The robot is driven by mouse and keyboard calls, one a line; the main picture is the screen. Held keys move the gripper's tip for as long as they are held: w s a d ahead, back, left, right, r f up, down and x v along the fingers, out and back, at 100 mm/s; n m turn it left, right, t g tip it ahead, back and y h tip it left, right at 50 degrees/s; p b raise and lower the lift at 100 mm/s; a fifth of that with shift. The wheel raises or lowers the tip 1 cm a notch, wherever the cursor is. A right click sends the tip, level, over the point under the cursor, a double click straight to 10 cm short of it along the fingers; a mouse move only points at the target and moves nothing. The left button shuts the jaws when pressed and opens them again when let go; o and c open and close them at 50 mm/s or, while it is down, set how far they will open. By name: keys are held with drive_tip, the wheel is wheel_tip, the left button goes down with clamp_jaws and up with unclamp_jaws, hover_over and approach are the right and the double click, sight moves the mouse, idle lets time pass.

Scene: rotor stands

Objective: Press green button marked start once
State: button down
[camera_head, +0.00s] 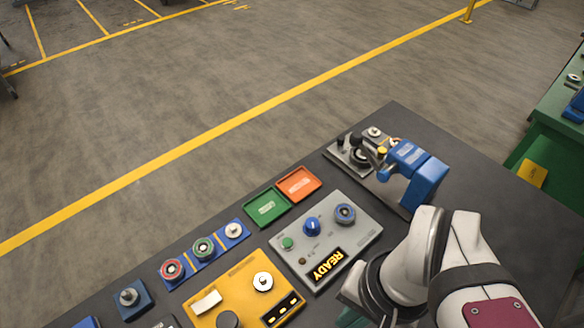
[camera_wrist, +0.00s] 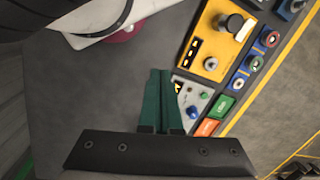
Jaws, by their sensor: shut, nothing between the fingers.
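The green button (camera_head: 288,243) is a small round cap on a grey control panel (camera_head: 368,238), left of a blue knob (camera_head: 311,226). A display on this panel reads READY (camera_head: 328,265). The button's marking is too small to read. In the wrist view, the button (camera_wrist: 204,95) shows small, near the blue knob (camera_wrist: 192,112). My gripper (camera_wrist: 160,72) has green fingers, shut and empty. They point toward the panel's near edge, apart from the button, and hide part of the panel. In the head view, my arm mostly hides the gripper.
A yellow panel (camera_head: 234,286) with knobs stands left of the grey one. A green tray (camera_head: 267,208) and an orange tray (camera_head: 298,184) lie behind it. A blue fixture (camera_head: 415,175) stands to the right, close to my arm. The dark table's far right is clear.

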idle(0.4)
drive_tip(key=m+t+y, duration=0.2)
drive_tip(key=m+y, duration=0.5)
drive_tip(key=m, duration=1.6)
hover_over(292, 244)
wheel_tip(292, 244, down, 8)
drive_tip(key=shift+r, duration=0.25)
drive_tip(key=shift+f, duration=0.1)
drive_tip(key=shift+f, duration=4.3)
drive_tip(key=shift+f, duration=0.1)
drive_tip(key=shift+f, duration=0.3)
